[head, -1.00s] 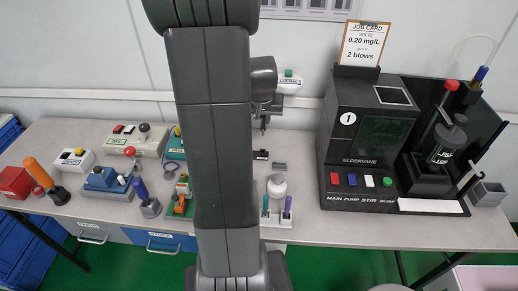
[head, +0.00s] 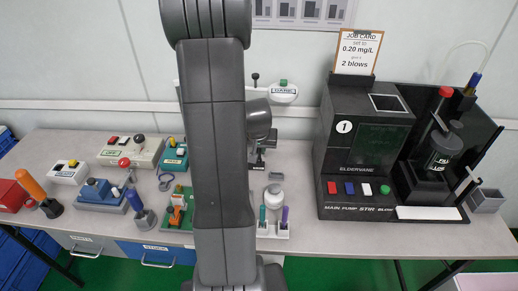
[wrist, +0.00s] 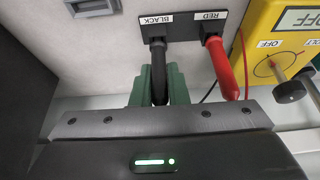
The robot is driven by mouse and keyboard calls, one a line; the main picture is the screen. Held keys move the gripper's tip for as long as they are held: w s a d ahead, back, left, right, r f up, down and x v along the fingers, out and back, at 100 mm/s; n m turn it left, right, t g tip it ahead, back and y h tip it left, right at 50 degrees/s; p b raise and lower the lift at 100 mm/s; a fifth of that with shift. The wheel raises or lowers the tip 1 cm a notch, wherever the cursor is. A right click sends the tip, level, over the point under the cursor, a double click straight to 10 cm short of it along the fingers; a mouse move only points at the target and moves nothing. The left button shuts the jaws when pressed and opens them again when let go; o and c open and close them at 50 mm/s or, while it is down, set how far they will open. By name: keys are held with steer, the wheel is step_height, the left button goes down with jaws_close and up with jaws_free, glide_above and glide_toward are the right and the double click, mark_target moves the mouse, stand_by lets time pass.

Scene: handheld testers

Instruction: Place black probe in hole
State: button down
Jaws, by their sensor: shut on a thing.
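The black probe (wrist: 159,80) is in the wrist view, between the two green fingers of my gripper (wrist: 157,92), which is shut on it. Its far end meets the black holder (wrist: 183,27) at the spot marked BLACK. The hole there is covered by the probe, so I cannot tell how deep the probe sits. The red probe (wrist: 222,68) stands to its right, at the spot marked RED. In the head view my arm hides most of the gripper and the probe.
A yellow meter (wrist: 260,42) with a knob (wrist: 290,92) stands right of the red probe. In the head view, a rack (head: 274,231) with a white bottle (head: 274,196) is close right of my arm. A large black analyser (head: 345,175) stands further right.

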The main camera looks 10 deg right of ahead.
steer(key=c, duration=1.4)
jaws_free()
steer(key=shift+r+p, duration=0.3)
steer(key=v, duration=1.1)
steer(key=shift+s+r+p, duration=0.25)
steer(key=shift+p, duration=0.2)
steer(key=shift+a, duration=0.1)
steer(key=b+x, duration=0.1)
steer(key=x, duration=1.1)
steer(key=shift+w+f+b, duration=0.1)
steer(key=shift+f+b, duration=0.2)
steer(key=shift+r, duration=0.3)
